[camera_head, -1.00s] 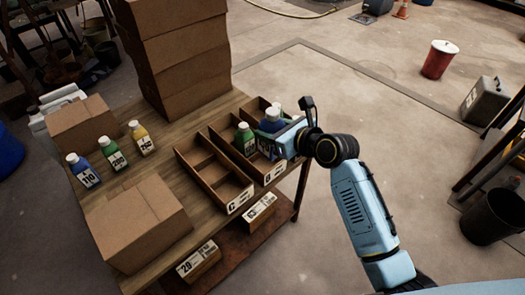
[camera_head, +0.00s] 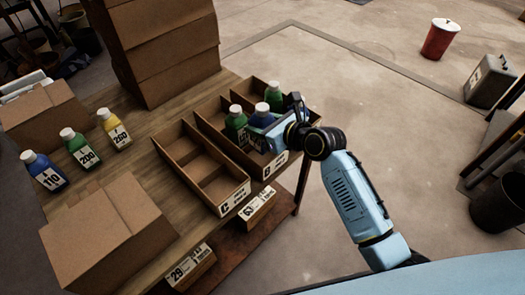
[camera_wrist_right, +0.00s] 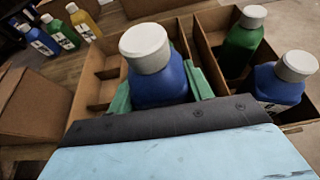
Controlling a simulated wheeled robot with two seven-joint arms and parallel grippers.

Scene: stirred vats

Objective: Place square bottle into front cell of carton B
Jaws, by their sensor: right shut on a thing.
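My right gripper (camera_head: 266,132) is shut on a blue square bottle (camera_head: 262,118) with a white cap. The held bottle (camera_wrist_right: 158,82) stands upright between the pale teal fingers in the wrist view. It is over or in the front part of carton B (camera_head: 267,171); the gripper hides its base, so I cannot tell if it touches the floor. A green bottle (camera_head: 236,126) stands just left of it in the head view, seemingly in carton B's rear part. My left gripper is not in view.
Carton C (camera_head: 231,200) is empty beside B. Another carton on B's far side holds a green bottle (camera_wrist_right: 242,42) and a blue bottle (camera_wrist_right: 280,84). Labelled bottles, including a yellow one (camera_head: 114,130), stand left. A closed box (camera_head: 100,235) fills the near table corner.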

